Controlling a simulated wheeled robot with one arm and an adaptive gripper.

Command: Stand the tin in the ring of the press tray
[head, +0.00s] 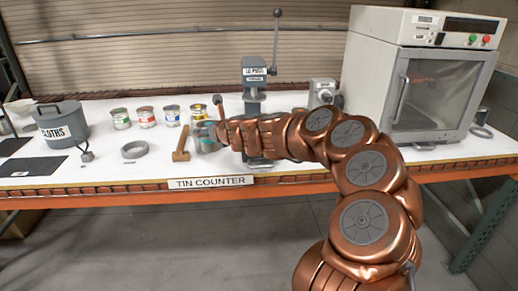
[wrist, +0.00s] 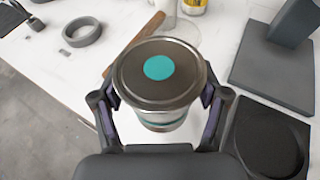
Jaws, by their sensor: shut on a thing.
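My gripper (wrist: 160,98) is shut on a tin (wrist: 157,75) with a dark metal lid and a teal dot. The tin looks upright between the two fingers, over the white counter. In the head view the tin (head: 208,138) shows teal, left of the press and partly hidden by my gripper (head: 213,133). The dark press tray (wrist: 242,127), with a round ring recess, lies right of the tin in the wrist view. The recess looks empty, and the tin is apart from it. My arm hides most of the tray in the head view.
The lid press (head: 255,75) stands behind my arm; its base (wrist: 268,75) lies beyond the tray. Several tins (head: 146,117) line the counter back. A wooden piece (head: 181,145), loose grey ring (head: 134,149) and cloths pot (head: 62,125) are left. A white oven (head: 415,80) stands right.

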